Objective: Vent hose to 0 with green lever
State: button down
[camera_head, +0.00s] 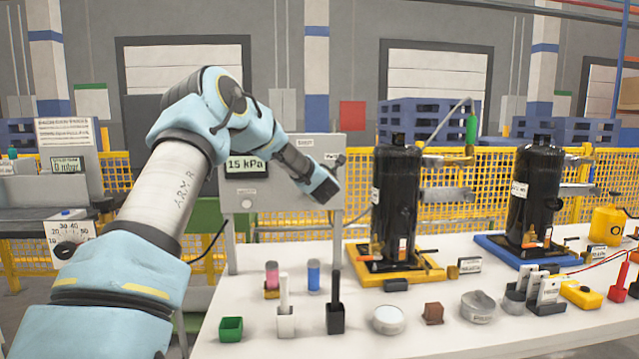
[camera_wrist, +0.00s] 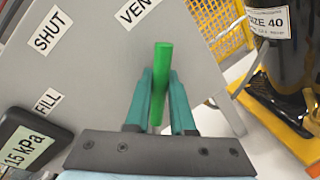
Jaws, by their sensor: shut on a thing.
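My gripper (camera_wrist: 161,78) is shut on the green lever (camera_wrist: 161,55) in the wrist view, one teal finger on each side of it. The lever's far end sticks out past the fingertips, below and right of the VENT label (camera_wrist: 134,12). The SHUT label (camera_wrist: 47,31) and FILL label (camera_wrist: 47,102) are further left on the grey panel (camera_wrist: 90,75). The display reads 15 kPa in the wrist view (camera_wrist: 24,148) and in the head view (camera_head: 246,165). In the head view my wrist hides the lever, and the fingers cannot be made out.
A black compressor on a yellow tray (camera_head: 432,274) stands right of the panel, and another on a blue tray (camera_head: 490,241) further right. Small cups and parts, including a green box (camera_head: 231,328), line the white table's front (camera_head: 360,345).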

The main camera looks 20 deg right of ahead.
jog(key=shift+d+f+m, duration=0.3)
jog(key=shift+m, duration=0.1)
jog(key=shift+s, duration=0.1)
jog(key=c, duration=0.8)
grip_release()
jog(key=shift+o, duration=0.2)
jog(key=b+v, duration=0.4)
jog(key=v, duration=0.6)
jog(key=shift+s, duration=0.35)
jog(key=shift+r, duration=0.1)
